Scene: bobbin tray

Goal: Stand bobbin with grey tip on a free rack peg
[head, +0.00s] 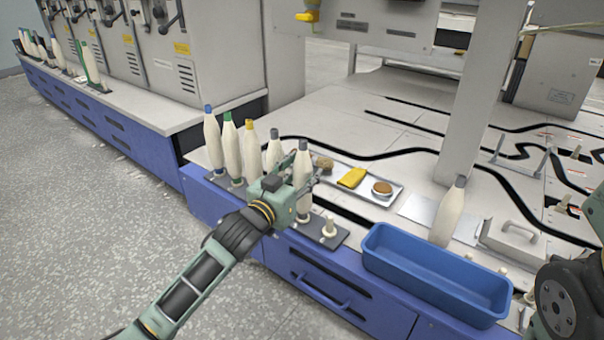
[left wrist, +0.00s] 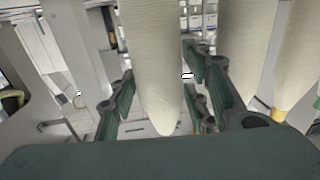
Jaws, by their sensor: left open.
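A bobbin with a grey tip (head: 303,204) stands upright on the dark peg rack (head: 340,240). My left gripper (head: 303,172) is open, with its fingers around this bobbin's upper part. In the left wrist view, the cream bobbin (left wrist: 155,60) lies between the open fingers (left wrist: 160,105), with a gap showing on both sides. Another grey-tipped bobbin (head: 273,140) stands beside it in the row. A third grey-tipped bobbin (head: 449,213) stands apart, behind the blue bin. A free peg (head: 329,228) shows at the rack's right end. My right gripper is not in view.
Bobbins with blue (head: 211,135), green (head: 231,145) and yellow (head: 250,150) tips fill the rack's left part. A blue bin (head: 420,275) stands right of the rack. A metal tray (head: 397,191) with small items lies behind. My right arm shows at the lower right.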

